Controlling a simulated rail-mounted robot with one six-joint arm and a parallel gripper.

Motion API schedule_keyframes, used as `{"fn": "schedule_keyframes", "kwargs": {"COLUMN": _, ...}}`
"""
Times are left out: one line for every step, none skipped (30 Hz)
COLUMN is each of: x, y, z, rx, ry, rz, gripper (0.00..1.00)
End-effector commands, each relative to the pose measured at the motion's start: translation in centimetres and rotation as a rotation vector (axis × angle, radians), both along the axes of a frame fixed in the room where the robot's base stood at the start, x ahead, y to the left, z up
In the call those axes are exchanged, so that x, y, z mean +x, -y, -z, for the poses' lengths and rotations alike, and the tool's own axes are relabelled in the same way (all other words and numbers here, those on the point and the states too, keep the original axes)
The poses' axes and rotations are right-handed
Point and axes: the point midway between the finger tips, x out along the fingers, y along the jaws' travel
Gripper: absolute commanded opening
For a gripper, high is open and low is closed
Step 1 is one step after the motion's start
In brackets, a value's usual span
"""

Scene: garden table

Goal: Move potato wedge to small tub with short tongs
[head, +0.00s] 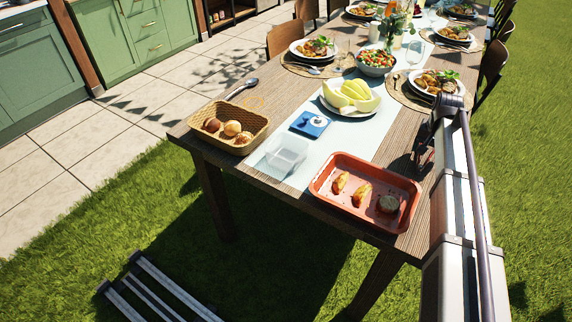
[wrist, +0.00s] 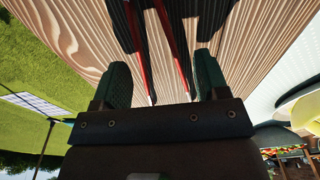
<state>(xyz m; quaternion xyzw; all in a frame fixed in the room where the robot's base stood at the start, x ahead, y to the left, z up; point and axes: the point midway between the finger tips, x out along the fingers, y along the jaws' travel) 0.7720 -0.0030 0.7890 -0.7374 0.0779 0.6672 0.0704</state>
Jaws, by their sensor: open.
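Two orange-brown potato wedges (head: 340,183) (head: 362,194) lie in a red tray (head: 316,190) at the table's near end in the head view. A clear small tub (head: 286,156) stands left of the tray and looks empty. My gripper (head: 421,158) is beyond the tray at the table's right side, partly hidden by my arm. In the wrist view my gripper (wrist: 152,88) is open, its green-black fingers spread over the wooden table. Two thin red bars with pale tips, likely the short tongs (wrist: 172,45), show between the fingers; I cannot tell whether they touch.
A dark round item (head: 388,204) shares the tray. A wicker basket (head: 222,138) of rolls, a blue square item (head: 310,124) and a plate of yellow fruit (head: 351,96) stand nearby. Plates, a salad bowl (head: 375,62) and chairs fill the far end. Bare wood lies around my gripper.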

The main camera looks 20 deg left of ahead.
Motion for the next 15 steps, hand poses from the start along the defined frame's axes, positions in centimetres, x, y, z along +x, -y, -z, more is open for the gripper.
{"fn": "schedule_keyframes", "kwargs": {"x": 0.05, "y": 0.01, "z": 0.76, "rx": 0.000, "ry": 0.000, "rz": 0.000, "gripper": 0.68}}
{"fn": "schedule_keyframes", "kwargs": {"x": 0.06, "y": 0.02, "z": 0.84, "rx": 0.000, "ry": 0.000, "rz": 0.000, "gripper": 0.68}}
{"fn": "schedule_keyframes", "kwargs": {"x": 0.07, "y": 0.03, "z": 0.88, "rx": 0.000, "ry": 0.000, "rz": 0.000, "gripper": 0.68}}
{"fn": "schedule_keyframes", "kwargs": {"x": 0.07, "y": 0.03, "z": 0.88, "rx": 0.000, "ry": 0.000, "rz": 0.000, "gripper": 0.68}}
{"fn": "schedule_keyframes", "kwargs": {"x": 0.08, "y": 0.03, "z": 0.85, "rx": 0.000, "ry": 0.000, "rz": 0.000, "gripper": 0.68}}
{"fn": "schedule_keyframes", "kwargs": {"x": 0.07, "y": 0.03, "z": 0.79, "rx": 0.000, "ry": 0.000, "rz": 0.000, "gripper": 0.68}}
{"fn": "schedule_keyframes", "kwargs": {"x": 0.08, "y": 0.03, "z": 0.75, "rx": 0.000, "ry": 0.000, "rz": 0.000, "gripper": 0.68}}
{"fn": "schedule_keyframes", "kwargs": {"x": 0.08, "y": 0.03, "z": 0.73, "rx": 0.000, "ry": 0.000, "rz": 0.000, "gripper": 0.68}}
{"fn": "schedule_keyframes", "kwargs": {"x": 0.08, "y": 0.02, "z": 0.72, "rx": 0.000, "ry": 0.000, "rz": 0.000, "gripper": 0.68}}
{"fn": "schedule_keyframes", "kwargs": {"x": 0.08, "y": 0.02, "z": 0.72, "rx": 0.000, "ry": 0.000, "rz": 0.000, "gripper": 0.68}}
{"fn": "schedule_keyframes", "kwargs": {"x": 0.08, "y": 0.03, "z": 0.72, "rx": 0.000, "ry": 0.000, "rz": 0.000, "gripper": 0.68}}
{"fn": "schedule_keyframes", "kwargs": {"x": 0.08, "y": 0.02, "z": 0.71, "rx": 0.000, "ry": 0.000, "rz": 0.000, "gripper": 0.65}}
{"fn": "schedule_keyframes", "kwargs": {"x": 0.08, "y": 0.02, "z": 0.71, "rx": 0.000, "ry": 0.000, "rz": 0.000, "gripper": 0.62}}
{"fn": "schedule_keyframes", "kwargs": {"x": 0.08, "y": 0.02, "z": 0.72, "rx": 0.000, "ry": 0.000, "rz": 0.000, "gripper": 0.59}}
{"fn": "schedule_keyframes", "kwargs": {"x": 0.07, "y": 0.02, "z": 0.72, "rx": 0.000, "ry": 0.000, "rz": 0.000, "gripper": 0.55}}
